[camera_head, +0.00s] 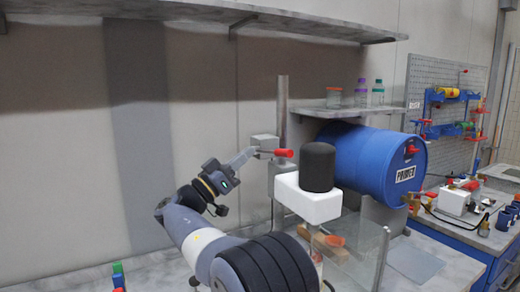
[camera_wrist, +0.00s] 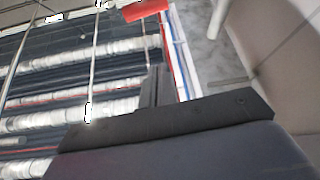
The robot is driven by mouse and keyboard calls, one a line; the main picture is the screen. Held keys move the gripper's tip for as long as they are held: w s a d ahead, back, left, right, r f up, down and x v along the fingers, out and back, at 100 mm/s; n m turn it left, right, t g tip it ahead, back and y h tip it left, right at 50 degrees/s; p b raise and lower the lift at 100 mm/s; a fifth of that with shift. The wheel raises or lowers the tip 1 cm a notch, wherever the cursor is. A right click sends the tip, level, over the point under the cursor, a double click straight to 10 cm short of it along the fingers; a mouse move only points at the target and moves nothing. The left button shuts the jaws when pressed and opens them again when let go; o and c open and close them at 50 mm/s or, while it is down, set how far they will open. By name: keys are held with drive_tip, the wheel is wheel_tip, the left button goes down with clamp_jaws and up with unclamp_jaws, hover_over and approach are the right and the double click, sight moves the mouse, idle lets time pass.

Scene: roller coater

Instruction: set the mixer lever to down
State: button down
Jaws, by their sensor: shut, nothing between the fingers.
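The mixer has a black motor (camera_head: 317,166) on a white housing (camera_head: 307,202), beside a grey upright post (camera_head: 281,110). Its lever appears to be the red handle (camera_head: 282,153), lying about level in front of the post. A red piece, likely the same handle, shows at the top of the wrist view (camera_wrist: 145,10). My gripper (camera_head: 256,153) is shut and empty, just left of the red handle in the head view. I cannot tell whether it touches the lever. Its dark fingers (camera_wrist: 156,86) show close together in the wrist view.
A blue drum (camera_head: 365,160) lies on its side behind the mixer, under a small shelf (camera_head: 350,111) with jars. A clear panel (camera_head: 365,250) stands at the front right. A long shelf (camera_head: 190,10) runs overhead. The wall left of my arm is clear.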

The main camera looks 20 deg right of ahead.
wheel_tip(320, 180, up, 5)
drive_tip(key=p, duration=0.4)
hover_over(280, 156)
drive_tip(key=a, duration=0.3)
drive_tip(key=f, duration=0.2)
drive_tip(key=d+f+p, duration=0.1)
drive_tip(key=f, duration=0.1)
drive_tip(key=shift+s+d+f, duration=0.15)
drive_tip(key=shift+f, duration=0.05)
drive_tip(key=shift+f, duration=0.1)
drive_tip(key=f+m+b, duration=0.1)
drive_tip(key=b, duration=0.2)
drive_tip(key=f+m+g+b, duration=0.1)
drive_tip(key=b, duration=0.2)
drive_tip(key=shift+s+f+g, duration=0.2)
drive_tip(key=shift+f+g, duration=0.05)
drive_tip(key=shift+g, duration=0.05)
drive_tip(key=f+b, duration=0.2)
drive_tip(key=b, duration=0.2)
drive_tip(key=shift+s+m+h+b, duration=0.1)
drive_tip(key=shift+m+h+b, duration=0.2)
drive_tip(key=shift+r, duration=0.15)
